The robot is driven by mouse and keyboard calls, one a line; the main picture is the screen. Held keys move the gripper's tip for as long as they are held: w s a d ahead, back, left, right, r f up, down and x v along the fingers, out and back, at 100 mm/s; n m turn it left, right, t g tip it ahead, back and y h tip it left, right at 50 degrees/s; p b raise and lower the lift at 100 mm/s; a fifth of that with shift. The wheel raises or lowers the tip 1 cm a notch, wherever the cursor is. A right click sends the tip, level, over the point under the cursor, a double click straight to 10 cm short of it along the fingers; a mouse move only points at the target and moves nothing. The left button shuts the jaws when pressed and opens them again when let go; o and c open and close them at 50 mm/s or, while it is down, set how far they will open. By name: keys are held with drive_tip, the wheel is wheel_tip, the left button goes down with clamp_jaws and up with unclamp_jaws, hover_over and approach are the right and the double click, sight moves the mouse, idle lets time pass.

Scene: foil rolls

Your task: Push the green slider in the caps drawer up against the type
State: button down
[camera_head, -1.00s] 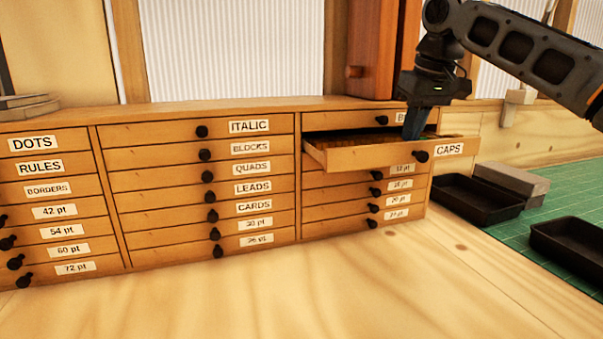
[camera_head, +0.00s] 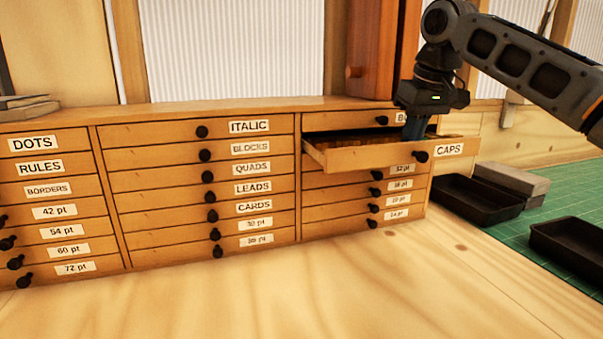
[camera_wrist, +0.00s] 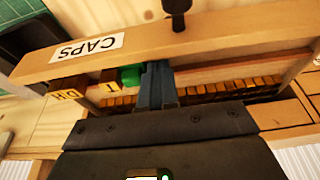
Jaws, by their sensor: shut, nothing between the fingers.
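The caps drawer (camera_head: 375,156) is pulled part way out of the cabinet, and its CAPS label shows in the wrist view (camera_wrist: 88,47). In the wrist view the green slider (camera_wrist: 131,76) lies inside the drawer near its front wall. My gripper (camera_wrist: 157,70) is shut and empty, with its blue fingers down in the drawer just right of the slider; I cannot tell whether they touch it. Left of the slider are lettered wooden blocks, one marked T (camera_wrist: 109,85) and another (camera_wrist: 68,93). In the head view my gripper (camera_head: 414,133) hides the slider.
A row of small type pieces (camera_wrist: 215,90) lies along the drawer behind the fingers. A black knob (camera_head: 421,156) sticks out of the drawer front. Black trays (camera_head: 476,203) and a grey block (camera_head: 510,180) stand on the green mat right of the cabinet. The bench in front is clear.

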sight(425, 137)
drive_tip(key=shift+r+p, duration=0.4)
drive_tip(key=shift+p, duration=0.3)
drive_tip(key=shift+w+d+p, duration=0.3)
drive_tip(key=shift+d+p, duration=0.5)
drive_tip(key=shift+d, duration=0.15)
drive_tip(key=shift+w+d+p, duration=0.3)
drive_tip(key=shift+d+p, duration=0.5)
drive_tip(key=shift+d, duration=0.15)
idle(0.6)
drive_tip(key=shift+s+a+p, duration=0.15)
drive_tip(key=shift+a+p, duration=0.25)
drive_tip(key=shift+a, duration=0.05)
wheel_tip(425, 137, up, 5)
drive_tip(key=p, duration=0.4)
drive_tip(key=shift+p, duration=0.35)
drive_tip(key=shift+r, duration=1)
